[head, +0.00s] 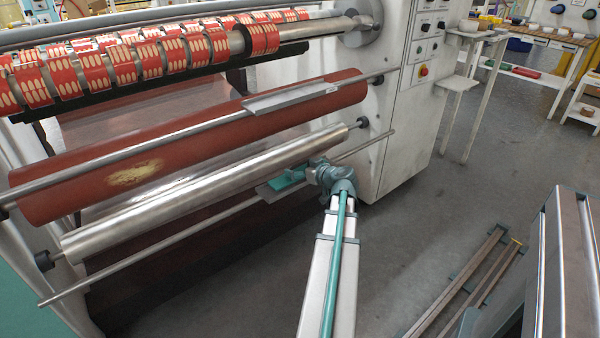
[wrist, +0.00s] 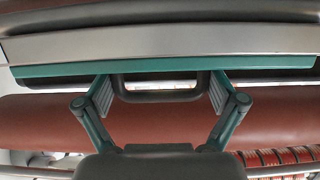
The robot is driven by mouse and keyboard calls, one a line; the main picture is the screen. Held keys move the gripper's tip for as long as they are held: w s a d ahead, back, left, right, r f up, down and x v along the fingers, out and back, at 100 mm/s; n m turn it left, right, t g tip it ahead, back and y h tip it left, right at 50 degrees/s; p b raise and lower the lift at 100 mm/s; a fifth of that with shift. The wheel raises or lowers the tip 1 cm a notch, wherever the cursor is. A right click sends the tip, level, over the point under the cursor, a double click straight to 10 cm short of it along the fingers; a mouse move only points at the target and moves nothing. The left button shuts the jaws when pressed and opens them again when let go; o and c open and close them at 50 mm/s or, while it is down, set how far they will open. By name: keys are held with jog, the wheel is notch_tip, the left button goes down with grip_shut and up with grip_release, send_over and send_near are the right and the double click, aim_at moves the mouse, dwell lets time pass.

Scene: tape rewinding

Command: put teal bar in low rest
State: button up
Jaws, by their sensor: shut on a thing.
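The teal bar (head: 289,178) shows in the head view as a short teal piece just left of my gripper (head: 319,173), partly hidden by it. In the wrist view, a long grey beam with a teal edge (wrist: 160,67) spans the picture, with a dark handle (wrist: 155,96) on it. My gripper (wrist: 161,94) has its pads against the two ends of this handle and is shut on it. A grey angled plate (head: 268,194) on the lower rod, which looks like the low rest, lies under the teal piece. Whether they touch cannot be told.
A similar grey plate (head: 290,97) sits on the upper rod before the red roller (head: 130,165). A steel roller (head: 190,195) runs just above the lower rod (head: 150,263). The white machine cabinet (head: 400,115) stands close right. Floor is open between it and a low rack (head: 470,280).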

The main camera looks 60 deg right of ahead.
jog(key=shift+f, duration=0.45)
jog(key=shift+f+b, duration=0.2)
jog(key=shift+b, duration=0.1)
jog(key=o, duration=0.9)
jog(key=shift+r, duration=0.1)
jog(key=shift+r+p, duration=0.15)
jog(key=shift+p, duration=0.15)
jog(key=p+v, duration=0.1)
jog(key=v, duration=1.1)
